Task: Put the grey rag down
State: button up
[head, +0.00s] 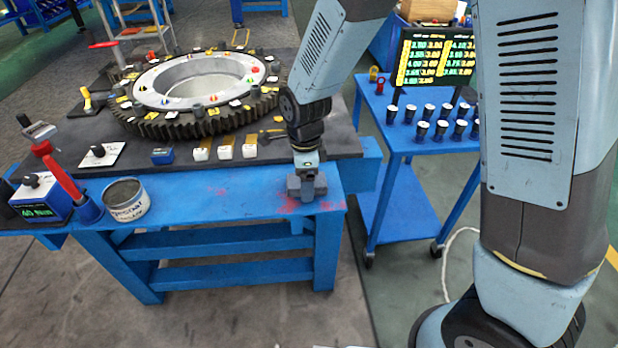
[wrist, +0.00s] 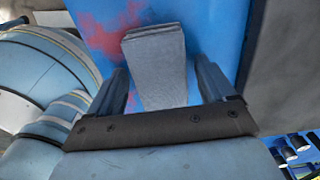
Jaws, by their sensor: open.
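The grey rag (wrist: 158,62) is a folded, block-like piece lying on the blue bench top (wrist: 215,25) beside a red stain. My gripper (wrist: 162,78) is open, with one finger on each side of the rag. A gap shows between the rag and the right finger; the left finger is close to the rag's side. In the head view my gripper (head: 306,186) is low over the front right corner of the blue bench (head: 240,204). There the rag is hard to tell apart from the grey fingers.
A large gear ring (head: 200,92) sits on the dark mat behind. A tin can (head: 127,203), a red-handled tool (head: 58,170) and small blocks (head: 225,150) stand to the left. A blue cart (head: 400,130) with several black cylinders stands to the right. The front strip is mostly clear.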

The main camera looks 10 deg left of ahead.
notch_tip(320, 180, up, 12)
dwell(0.7)
jog(key=shift+r, duration=0.15)
jog(key=s+d+r+n+t, duration=0.1)
jog(key=d+r+n, duration=0.25)
jog(key=d, duration=0.45)
jog(key=s+d+r+n+t+y, duration=0.1)
jog(key=d+r+n, duration=0.2)
jog(key=d+r, duration=0.35)
jog(key=s+d+r+n+t, duration=0.2)
jog(key=d+r+n, duration=0.1)
jog(key=d, duration=0.6)
jog(key=s+d+r+n+t+h, duration=0.1)
jog(key=s+d+r+n, duration=0.1)
jog(key=s+d+n, duration=0.3)
jog(key=s+d, duration=0.1)
jog(key=d, duration=0.2)
jog(key=shift+s+d+r+n+t, duration=0.15)
jog(key=shift+s+r+n+t, duration=0.15)
jog(key=shift+s+r+n, duration=0.05)
jog(key=shift+s, duration=0.1)
